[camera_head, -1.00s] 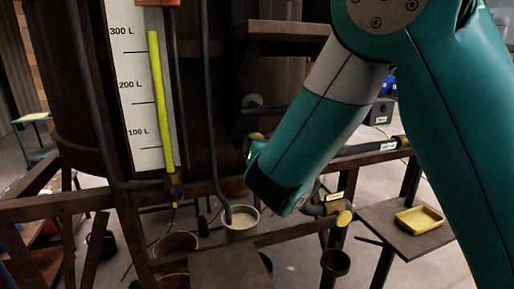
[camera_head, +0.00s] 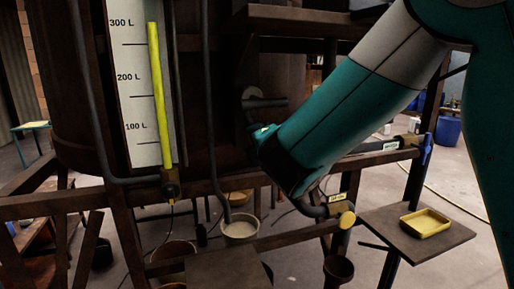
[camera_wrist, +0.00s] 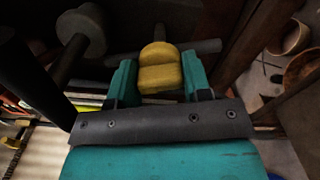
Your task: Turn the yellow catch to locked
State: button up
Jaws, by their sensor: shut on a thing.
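The yellow catch (camera_wrist: 160,68) is a rounded knob at the middle of the wrist view, in front of a dark bar. My gripper (camera_wrist: 160,77) has a teal finger on each side of it and is shut on it. In the head view my gripper (camera_head: 262,134) is against the dark vat, right of the level gauge. The catch is hidden there by my gripper. No locked or unlocked marking on the catch can be read.
A level gauge (camera_head: 158,95) stands left of my gripper. Below right is a pipe valve with a yellow end (camera_head: 346,219). A blue handle (camera_head: 427,147) is further right. A yellow tray (camera_head: 425,223) lies on a side shelf. A pale-filled pot (camera_head: 240,230) stands below.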

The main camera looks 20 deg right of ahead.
jog(key=shift+m+b, duration=1.1)
jog(key=shift+m, duration=0.7)
jog(key=o, duration=0.9)
jog(key=shift+d, duration=0.1)
